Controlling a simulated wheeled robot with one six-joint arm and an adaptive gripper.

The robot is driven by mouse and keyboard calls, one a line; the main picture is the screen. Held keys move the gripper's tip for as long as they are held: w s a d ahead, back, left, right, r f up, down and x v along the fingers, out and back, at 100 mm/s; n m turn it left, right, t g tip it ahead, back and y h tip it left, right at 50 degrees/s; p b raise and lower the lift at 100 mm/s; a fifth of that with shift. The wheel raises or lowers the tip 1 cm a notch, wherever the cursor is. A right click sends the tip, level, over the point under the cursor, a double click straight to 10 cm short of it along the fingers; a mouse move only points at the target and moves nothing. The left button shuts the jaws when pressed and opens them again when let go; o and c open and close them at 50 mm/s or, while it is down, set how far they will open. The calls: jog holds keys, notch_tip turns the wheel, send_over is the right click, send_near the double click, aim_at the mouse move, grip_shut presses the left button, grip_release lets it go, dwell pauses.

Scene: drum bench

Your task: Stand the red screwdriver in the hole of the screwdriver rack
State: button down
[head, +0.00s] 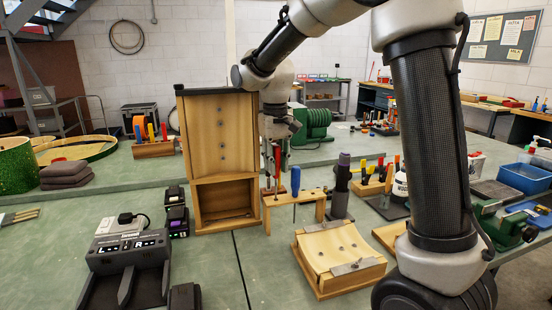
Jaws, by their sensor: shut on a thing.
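The red screwdriver (277,160) is upright, handle up, at the left part of the screwdriver rack (312,195). My gripper (279,146) is above the rack, shut on the top of the red handle. The thin shaft points down at the rack's top board; I cannot tell whether its tip is in a hole. The rack is a small wooden bench with a flat top and side legs. A blue screwdriver (295,180) stands upright in it, right of the red one. The hole for the red screwdriver is not clearly visible.
A tall wooden cabinet (222,140) stands close on the left of the rack. A dark grey upright tool (340,185) stands close on the right. A wooden cradle block (338,258) lies in front. A black charger dock (128,255) is at the front left.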

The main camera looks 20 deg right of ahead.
aim_at(276, 146)
jog(key=shift+f, duration=3.55)
jog(key=c, duration=1.2)
grip_release()
jog(key=shift+o, duration=0.2)
notch_tip(276, 146, up, 12)
jog(key=shift+r, duration=0.1)
